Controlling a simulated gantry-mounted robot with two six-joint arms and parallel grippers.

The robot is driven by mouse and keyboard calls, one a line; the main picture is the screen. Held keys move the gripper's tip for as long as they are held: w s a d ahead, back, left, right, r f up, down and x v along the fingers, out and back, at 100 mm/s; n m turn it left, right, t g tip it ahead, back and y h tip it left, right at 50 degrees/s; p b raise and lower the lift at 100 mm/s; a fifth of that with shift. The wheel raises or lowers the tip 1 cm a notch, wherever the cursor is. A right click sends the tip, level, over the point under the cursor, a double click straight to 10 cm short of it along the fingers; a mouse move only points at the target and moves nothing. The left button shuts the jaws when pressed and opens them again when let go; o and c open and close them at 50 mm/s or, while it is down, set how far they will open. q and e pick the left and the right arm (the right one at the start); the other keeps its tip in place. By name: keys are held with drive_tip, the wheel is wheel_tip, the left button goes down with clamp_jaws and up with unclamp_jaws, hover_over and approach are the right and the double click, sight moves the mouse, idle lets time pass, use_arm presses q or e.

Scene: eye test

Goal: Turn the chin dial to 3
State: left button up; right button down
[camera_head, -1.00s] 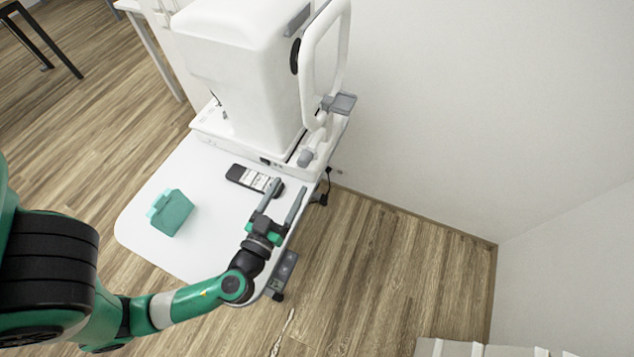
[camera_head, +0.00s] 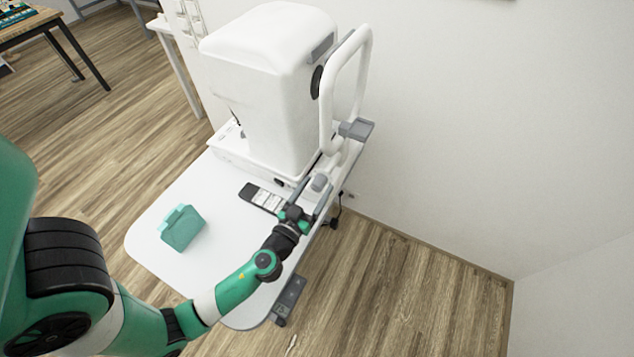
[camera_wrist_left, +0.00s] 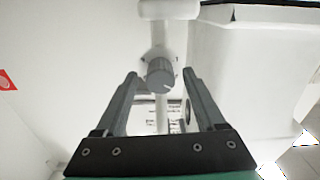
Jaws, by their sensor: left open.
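The chin dial (camera_head: 320,183) is a small grey knob on the white eye-test machine (camera_head: 265,90), below its white head-rest frame. In the left wrist view the dial (camera_wrist_left: 160,74) shows as a ribbed grey cylinder with a short light line on it; I cannot read any number. My left gripper (camera_head: 323,178) is open, with one finger to each side of the dial as seen in both views. I see gaps between the fingers and the dial in the wrist view; I cannot tell how far the fingertips reach along it. My right gripper is out of view.
The grey chin rest (camera_head: 356,130) sticks out on the frame above the dial. A black and white remote-like device (camera_head: 262,197) lies beside my gripper on the white table (camera_head: 175,270). A teal box (camera_head: 182,228) stands further left. A plain wall is at right.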

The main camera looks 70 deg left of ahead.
use_arm(q)
drive_tip(key=shift+w+a, duration=0.4)
drive_tip(key=shift+w, duration=0.05)
clamp_jaws()
drive_tip(key=shift+m, duration=0.4)
drive_tip(key=shift+f+m+b, duration=0.1)
drive_tip(key=shift+m+b, duration=0.35)
drive_tip(key=shift+m, duration=0.45)
drive_tip(key=m, duration=0.2)
drive_tip(key=shift+m, duration=0.3)
drive_tip(key=m, duration=0.5)
drive_tip(key=shift+b, duration=0.4)
drive_tip(key=shift+m, duration=0.3)
